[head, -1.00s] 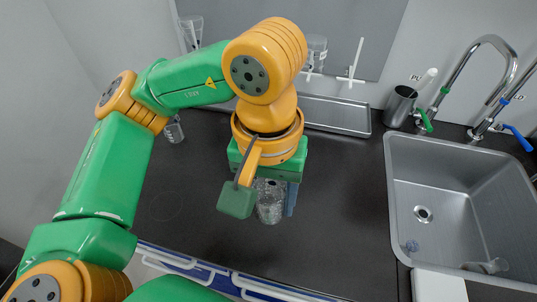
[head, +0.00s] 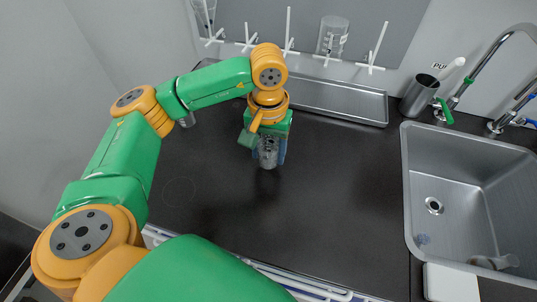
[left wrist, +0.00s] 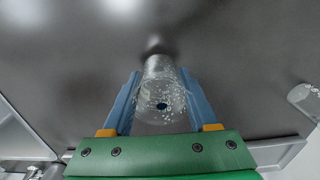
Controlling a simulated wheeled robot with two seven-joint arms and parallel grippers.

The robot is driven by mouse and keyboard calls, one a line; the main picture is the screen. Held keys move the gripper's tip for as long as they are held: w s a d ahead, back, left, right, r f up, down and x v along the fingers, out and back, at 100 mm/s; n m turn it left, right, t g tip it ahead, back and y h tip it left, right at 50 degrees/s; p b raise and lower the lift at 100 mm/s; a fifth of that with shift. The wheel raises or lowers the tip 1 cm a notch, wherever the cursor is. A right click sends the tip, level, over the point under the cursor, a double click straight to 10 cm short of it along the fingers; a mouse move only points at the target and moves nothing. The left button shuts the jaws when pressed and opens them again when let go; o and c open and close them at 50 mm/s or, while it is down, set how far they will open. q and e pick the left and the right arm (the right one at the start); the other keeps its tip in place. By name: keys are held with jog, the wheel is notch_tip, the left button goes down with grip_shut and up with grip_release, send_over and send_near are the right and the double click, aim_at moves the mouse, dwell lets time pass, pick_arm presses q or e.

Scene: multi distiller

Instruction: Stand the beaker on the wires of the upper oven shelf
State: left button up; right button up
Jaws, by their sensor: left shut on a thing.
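A clear glass beaker (head: 268,156) with speckled markings is between the blue fingers of my left gripper (head: 267,160), over the black counter. In the left wrist view the beaker (left wrist: 160,98) sits between both fingers of the gripper (left wrist: 160,75), which are shut on its sides. I cannot tell from these views how high it is above the counter. The oven and its shelf wires are in neither view. My right gripper is not in view.
The black counter (head: 335,185) is bare around the beaker. A steel tray (head: 340,100) and a peg rack with another glass vessel (head: 333,36) are at the back wall. A steel cup (head: 419,96) and the sink (head: 465,180) are on the right.

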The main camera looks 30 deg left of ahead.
pick_arm(q)
notch_tip(320, 180, down, 2)
jog(key=shift+s+f, duration=0.1)
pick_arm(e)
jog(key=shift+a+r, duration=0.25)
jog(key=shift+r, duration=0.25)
pick_arm(q)
jog(key=shift+f, duration=0.15)
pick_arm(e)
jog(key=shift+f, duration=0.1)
pick_arm(q)
jog(key=shift+f, duration=0.15)
jog(key=o, duration=1.3)
jog(key=shift+o, duration=0.2)
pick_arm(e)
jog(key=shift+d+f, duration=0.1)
